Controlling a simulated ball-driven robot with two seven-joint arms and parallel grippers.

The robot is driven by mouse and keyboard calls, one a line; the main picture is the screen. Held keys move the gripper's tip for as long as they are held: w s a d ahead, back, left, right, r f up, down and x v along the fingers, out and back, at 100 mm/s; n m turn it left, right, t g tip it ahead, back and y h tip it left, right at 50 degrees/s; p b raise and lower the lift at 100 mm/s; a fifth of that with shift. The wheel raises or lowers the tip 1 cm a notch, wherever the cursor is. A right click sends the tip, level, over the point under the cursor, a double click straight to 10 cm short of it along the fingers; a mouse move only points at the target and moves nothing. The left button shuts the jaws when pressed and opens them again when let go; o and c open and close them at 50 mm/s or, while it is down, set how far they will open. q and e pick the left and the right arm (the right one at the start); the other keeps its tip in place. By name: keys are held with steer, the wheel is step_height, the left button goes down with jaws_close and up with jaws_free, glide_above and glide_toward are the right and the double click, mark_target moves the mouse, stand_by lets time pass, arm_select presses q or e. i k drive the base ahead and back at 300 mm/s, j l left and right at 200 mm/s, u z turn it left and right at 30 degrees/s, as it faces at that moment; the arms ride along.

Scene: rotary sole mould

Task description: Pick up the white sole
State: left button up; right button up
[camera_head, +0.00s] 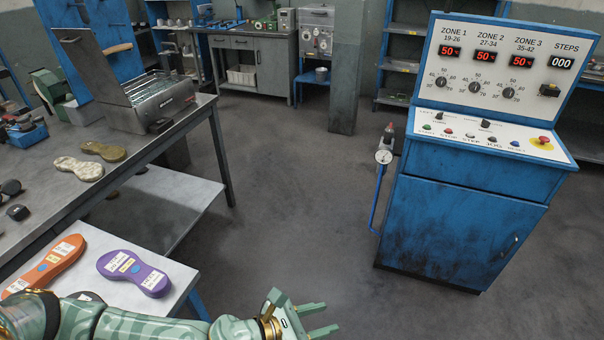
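The white sole (78,168), an off-white shoe sole, lies flat on the grey metal table at the left. A tan-olive sole (104,151) lies just behind it, apart from it. My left gripper (318,320) is at the bottom centre, over the floor, right of the small side table and far from the white sole. Its two fingers are spread with nothing between them. My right gripper is not in the picture.
The grey table (150,150) carries a steel grill-like machine (150,98) and small dark parts. A lower side table (185,275) holds a purple sole-shaped block (134,272) and an orange one (45,264). A blue control cabinet (455,230) stands right. The middle floor is clear.

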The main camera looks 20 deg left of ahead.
mark_target(85, 171)
steer(key=i+u, duration=0.35)
steer(key=i, duration=0.25)
steer(key=i+u, duration=0.4)
steer(key=i, duration=0.2)
steer(key=i+l+u, duration=0.35)
steer(key=i, duration=0.2)
steer(key=i+j+u, duration=0.15)
steer(key=i+u, duration=0.25)
steer(key=i+j+u, duration=0.15)
steer(key=u, duration=0.25)
steer(key=i+u, duration=0.4)
steer(key=i+l+u, duration=0.1)
steer(key=u, duration=0.35)
steer(key=i+l+u, duration=0.25)
steer(key=u, duration=0.15)
steer(key=i+u, duration=0.25)
steer(key=i+l+u, duration=0.1)
steer(key=i+u, duration=0.2)
steer(key=i, duration=0.15)
